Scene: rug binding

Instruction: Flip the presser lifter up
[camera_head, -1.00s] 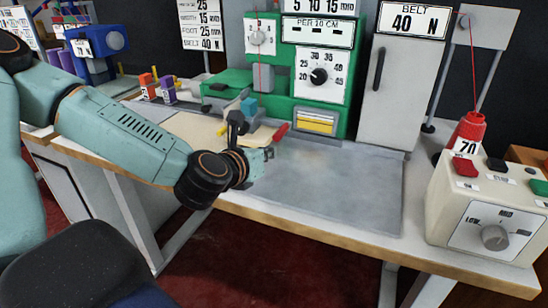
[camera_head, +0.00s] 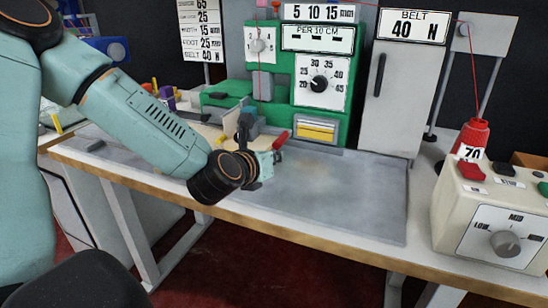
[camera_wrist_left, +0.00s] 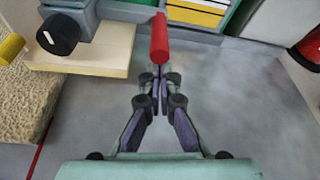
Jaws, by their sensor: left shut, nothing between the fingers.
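The presser lifter, a lever with a red cylindrical grip (camera_head: 280,140), is on the green sewing machine (camera_head: 280,108) at its lower front. The red grip also shows in the left wrist view (camera_wrist_left: 159,40), upper centre, straight ahead of the fingertips. My left gripper (camera_head: 274,158) is just below and in front of the grip in the head view. Its fingers are together and empty in the left wrist view (camera_wrist_left: 159,76), with the tips right by the grip's near end. I cannot tell whether they touch it. My right gripper is not in view.
A pale wooden block (camera_wrist_left: 95,55) and a beige rug piece (camera_wrist_left: 25,100) lie left of the fingers. A grey table plate (camera_head: 350,190) is clear to the right. A control box (camera_head: 490,215) and red thread cone (camera_head: 472,138) stand at the far right.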

